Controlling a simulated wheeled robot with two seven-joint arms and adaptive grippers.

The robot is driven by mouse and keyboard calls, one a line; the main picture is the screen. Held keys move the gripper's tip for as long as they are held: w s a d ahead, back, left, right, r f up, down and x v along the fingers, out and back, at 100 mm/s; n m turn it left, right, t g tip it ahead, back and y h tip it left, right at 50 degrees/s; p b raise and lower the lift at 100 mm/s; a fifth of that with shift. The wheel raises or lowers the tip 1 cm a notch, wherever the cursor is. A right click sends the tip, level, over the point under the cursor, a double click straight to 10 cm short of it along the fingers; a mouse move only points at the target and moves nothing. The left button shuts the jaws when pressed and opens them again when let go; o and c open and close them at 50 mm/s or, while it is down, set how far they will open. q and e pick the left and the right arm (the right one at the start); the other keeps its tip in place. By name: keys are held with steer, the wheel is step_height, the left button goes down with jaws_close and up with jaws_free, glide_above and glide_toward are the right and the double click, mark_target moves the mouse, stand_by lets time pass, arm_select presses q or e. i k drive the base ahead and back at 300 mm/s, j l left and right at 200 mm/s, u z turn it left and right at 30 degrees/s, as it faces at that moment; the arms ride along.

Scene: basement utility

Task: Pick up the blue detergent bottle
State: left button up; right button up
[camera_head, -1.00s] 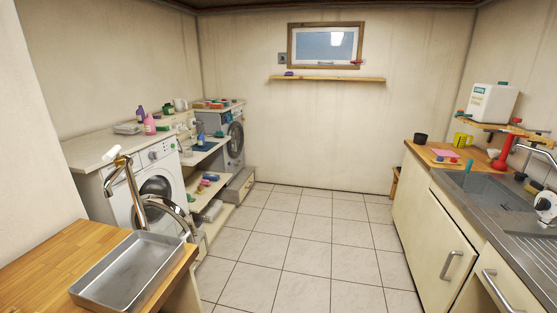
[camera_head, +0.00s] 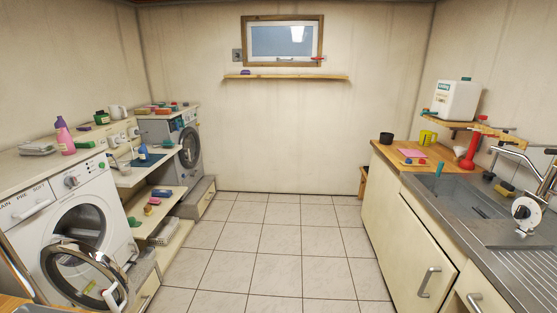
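A small blue bottle (camera_head: 143,152), which looks like the detergent bottle, stands upright on the shelf between the two washing machines at the left. It is on or beside a dark blue mat (camera_head: 152,160). It is small in the view, so its label and cap are not clear. Neither of my grippers shows in the head view.
The near washing machine (camera_head: 72,215) has its round door (camera_head: 85,272) open into the room at the lower left. A pink bottle (camera_head: 65,138) stands on its top. The tiled floor (camera_head: 270,245) is clear. A sink counter (camera_head: 450,200) runs along the right.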

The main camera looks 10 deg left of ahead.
mark_target(143, 153)
steer(key=i, duration=0.8)
steer(key=i+l+u, duration=0.15)
steer(key=i+u, duration=0.25)
steer(key=i, duration=0.35)
steer(key=i+u, duration=0.65)
steer(key=i, duration=0.2)
steer(key=i+j+u, duration=0.25)
steer(key=i+j, duration=0.2)
steer(key=i, duration=0.3)
steer(key=i+j+u, duration=0.15)
steer(key=i, duration=0.25)
